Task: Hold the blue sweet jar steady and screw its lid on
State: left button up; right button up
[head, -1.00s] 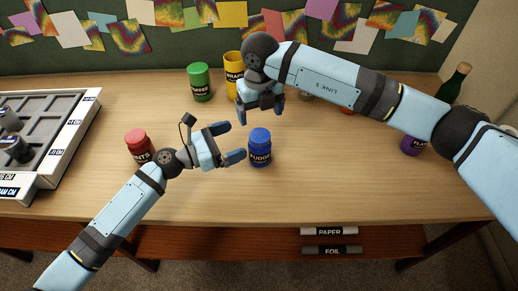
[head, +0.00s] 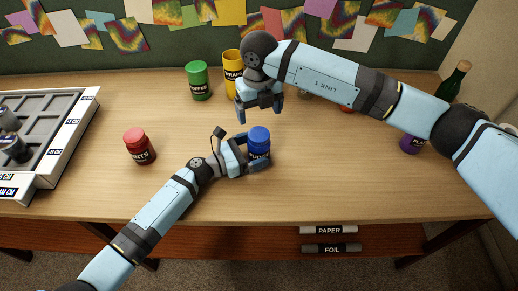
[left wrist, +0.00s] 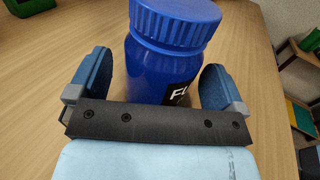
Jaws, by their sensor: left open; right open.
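The blue sweet jar (head: 260,144) stands upright near the middle of the table. A blue ribbed lid (head: 259,133) sits on its top, seen close in the left wrist view (left wrist: 176,22); how tightly it is seated I cannot tell. My left gripper (head: 256,151) is open, with one finger on each side of the jar's body. In the left wrist view the fingers (left wrist: 158,85) flank the jar with gaps visible. My right gripper (head: 259,112) is open and empty, pointing down above and just behind the jar.
A red jar (head: 140,146) stands left of my left arm. Green (head: 199,82) and yellow (head: 232,70) jars stand behind. A purple jar (head: 411,141) and a dark bottle (head: 457,80) are at right. A grey compartment tray (head: 50,150) fills the left side.

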pick_arm(q)
jog(key=shift+w+d, duration=0.2)
jog(key=shift+d, duration=0.25)
pick_arm(e)
jog(key=shift+s, duration=0.1)
